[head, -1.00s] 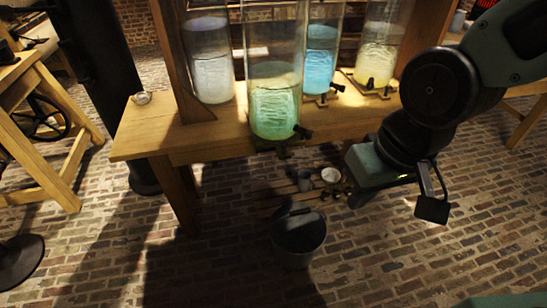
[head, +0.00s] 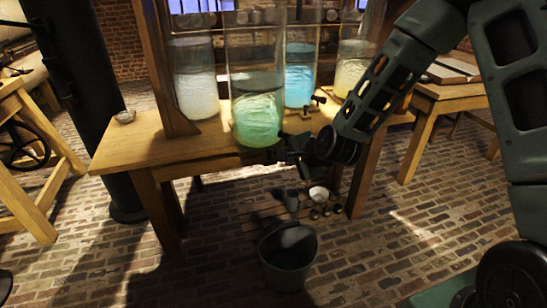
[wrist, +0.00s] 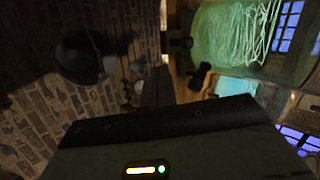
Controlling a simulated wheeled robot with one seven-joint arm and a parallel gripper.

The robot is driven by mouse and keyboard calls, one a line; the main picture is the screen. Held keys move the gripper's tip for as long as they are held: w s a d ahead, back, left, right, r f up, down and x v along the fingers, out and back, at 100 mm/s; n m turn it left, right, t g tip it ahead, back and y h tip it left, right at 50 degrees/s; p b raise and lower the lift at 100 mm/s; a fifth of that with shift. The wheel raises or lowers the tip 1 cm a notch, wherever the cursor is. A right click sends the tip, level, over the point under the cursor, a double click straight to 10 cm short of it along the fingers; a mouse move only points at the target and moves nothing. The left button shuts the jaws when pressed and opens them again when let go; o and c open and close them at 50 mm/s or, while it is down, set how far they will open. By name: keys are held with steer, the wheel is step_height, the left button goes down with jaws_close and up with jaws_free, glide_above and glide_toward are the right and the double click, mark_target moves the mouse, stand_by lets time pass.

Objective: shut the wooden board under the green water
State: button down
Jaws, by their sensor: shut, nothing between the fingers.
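The jar of green water (head: 257,105) stands at the front edge of the wooden table, and its lower part also fills the upper right of the wrist view (wrist: 232,38). The wooden board under it is too dark and too covered by my gripper to make out clearly. My gripper (head: 288,148) is shut and empty at the right of the jar's foot, by the table's front edge. In the wrist view my fingers (wrist: 157,88) point up toward the jar's base, left of a dark round knob (wrist: 198,76). I cannot tell whether they touch anything.
Jars of whitish (head: 195,85), blue (head: 299,75) and yellow (head: 352,65) water stand behind on the table (head: 130,150). A dark bucket (head: 288,256) stands on the brick floor below, with small pots (head: 318,194) behind it. The front floor is mostly clear.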

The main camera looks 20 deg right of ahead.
mark_target(270, 156)
steer(key=shift+w+a+f, duration=0.35)
steer(key=shift+w+f, duration=0.2)
steer(key=shift+w, duration=0.7)
steer(key=shift+w+a+f, duration=0.3)
steer(key=shift+w+f, duration=0.2)
steer(key=shift+w, duration=0.75)
steer(key=shift+w+a+f, duration=0.35)
steer(key=shift+w+f, duration=0.2)
steer(key=shift+w, duration=0.7)
steer(key=shift+w, duration=0.15)
